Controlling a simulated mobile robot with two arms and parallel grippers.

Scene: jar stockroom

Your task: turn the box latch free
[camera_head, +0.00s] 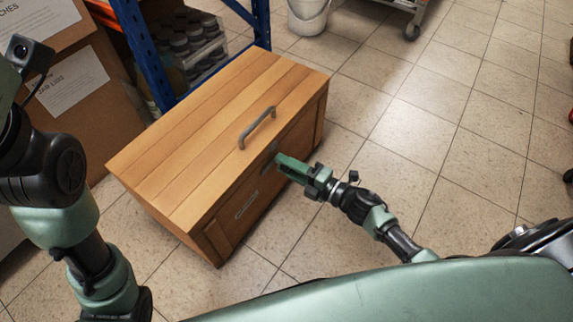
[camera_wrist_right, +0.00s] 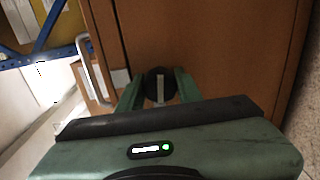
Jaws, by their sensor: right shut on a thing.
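The wooden box (camera_head: 200,130) stands on the tiled floor with its lid down and a grey bar handle (camera_head: 257,127) on top. My right gripper (camera_head: 284,163) is at the box's front face, just below the lid edge. In the right wrist view, its two green fingers (camera_wrist_right: 159,92) are shut on the latch (camera_wrist_right: 160,85), a dark round piece with a pale grey bar, one finger on each side. In the head view the fingers largely hide the latch. My left arm shows at the left, but its gripper is not in view.
A blue-posted shelf (camera_head: 140,45) with dark-lidded jars (camera_head: 185,45) stands behind the box. Cardboard cartons (camera_head: 75,85) are at the left. A white bucket (camera_head: 308,15) and a wheeled cart (camera_head: 410,12) are at the back.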

